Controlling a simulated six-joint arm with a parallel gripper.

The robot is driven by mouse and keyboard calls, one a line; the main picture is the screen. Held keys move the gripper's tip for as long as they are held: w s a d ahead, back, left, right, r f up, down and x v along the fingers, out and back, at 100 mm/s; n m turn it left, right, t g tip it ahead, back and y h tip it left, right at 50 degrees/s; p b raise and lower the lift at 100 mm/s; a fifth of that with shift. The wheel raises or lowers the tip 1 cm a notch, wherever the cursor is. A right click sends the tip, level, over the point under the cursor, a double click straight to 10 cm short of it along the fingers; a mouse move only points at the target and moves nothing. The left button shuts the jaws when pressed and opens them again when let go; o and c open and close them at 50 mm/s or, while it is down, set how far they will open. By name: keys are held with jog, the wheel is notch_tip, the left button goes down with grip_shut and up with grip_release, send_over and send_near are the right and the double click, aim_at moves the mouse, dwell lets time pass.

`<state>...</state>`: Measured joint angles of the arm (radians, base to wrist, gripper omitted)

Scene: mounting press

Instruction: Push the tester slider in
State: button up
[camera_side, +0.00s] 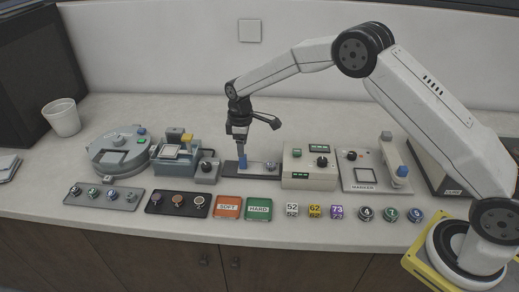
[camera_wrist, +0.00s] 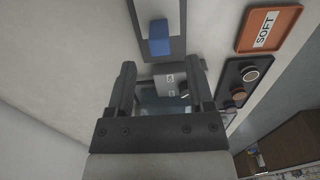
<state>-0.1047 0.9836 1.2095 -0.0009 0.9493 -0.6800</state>
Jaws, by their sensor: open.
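In the wrist view the blue block (camera_wrist: 159,38) sits on the dark-edged plate, ahead of my fingertips. My gripper (camera_side: 238,143) points down, just above the blue block in the side view. In the wrist view my gripper (camera_wrist: 158,72) has its two fingers apart with nothing held between them. Whether a finger touches the block cannot be told.
A grey machine (camera_side: 178,158) with a small knob box (camera_side: 207,170) stands left of the rail. A marker unit (camera_side: 363,172) stands right of the tester. SOFT (camera_side: 228,207) and HARD (camera_side: 259,208) trays and several small pieces line the front. The counter behind is clear.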

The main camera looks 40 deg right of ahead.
aim_at(259, 163)
jog(key=shift+f, duration=2.6)
grip_shut()
